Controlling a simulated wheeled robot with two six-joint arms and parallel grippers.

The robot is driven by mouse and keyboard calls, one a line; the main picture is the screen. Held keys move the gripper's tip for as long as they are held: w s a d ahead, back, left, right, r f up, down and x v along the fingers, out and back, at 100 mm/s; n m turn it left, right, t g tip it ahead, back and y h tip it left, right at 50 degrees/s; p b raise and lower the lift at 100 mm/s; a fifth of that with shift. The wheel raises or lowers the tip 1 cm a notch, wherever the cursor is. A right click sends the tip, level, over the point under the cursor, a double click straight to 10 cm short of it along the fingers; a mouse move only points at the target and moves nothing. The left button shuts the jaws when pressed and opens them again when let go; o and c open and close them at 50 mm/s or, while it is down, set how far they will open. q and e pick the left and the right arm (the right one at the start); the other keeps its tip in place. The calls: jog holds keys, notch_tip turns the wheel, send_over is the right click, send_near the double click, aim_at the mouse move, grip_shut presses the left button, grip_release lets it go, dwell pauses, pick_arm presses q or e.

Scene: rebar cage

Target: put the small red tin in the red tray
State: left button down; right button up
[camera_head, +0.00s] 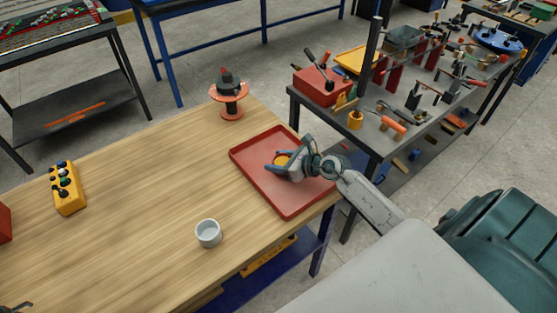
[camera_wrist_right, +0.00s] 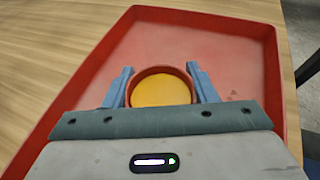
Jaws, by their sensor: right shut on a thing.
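The small red tin (camera_wrist_right: 161,87) has a round red rim and a yellow-orange inside. It sits between the two blue fingers of my right gripper (camera_wrist_right: 162,88), which is shut on it. In the head view the tin (camera_head: 282,160) and my right gripper (camera_head: 283,164) are over the red tray (camera_head: 287,204), inside its rim. The red tray (camera_wrist_right: 225,52) also fills much of the wrist view. I cannot tell whether the tin touches the tray floor. My left gripper is not clearly seen.
A pale cup (camera_head: 208,233) stands on the wooden table left of the tray's near end. A red spool-like stand (camera_head: 231,98) is behind the tray. A yellow control box (camera_head: 68,188) lies at the left. A cluttered dark bench (camera_head: 400,125) stands to the right. The table's middle is clear.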

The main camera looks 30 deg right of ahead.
jog(key=o, duration=1)
jog(key=shift+f, duration=0.15)
jog(key=shift+o, duration=0.2)
jog(key=shift+r, duration=0.2)
jog(key=shift+s+d, duration=0.1)
jog(key=shift+s, duration=0.1)
jog(key=b+v, duration=0.1)
jog(key=v, duration=0.8)
jog(key=shift+s+d+r, duration=0.1)
jog(key=shift+s+r, duration=0.05)
jog(key=shift+s, duration=0.05)
jog(key=shift+v, duration=1)
jog(key=shift+r, duration=0.1)
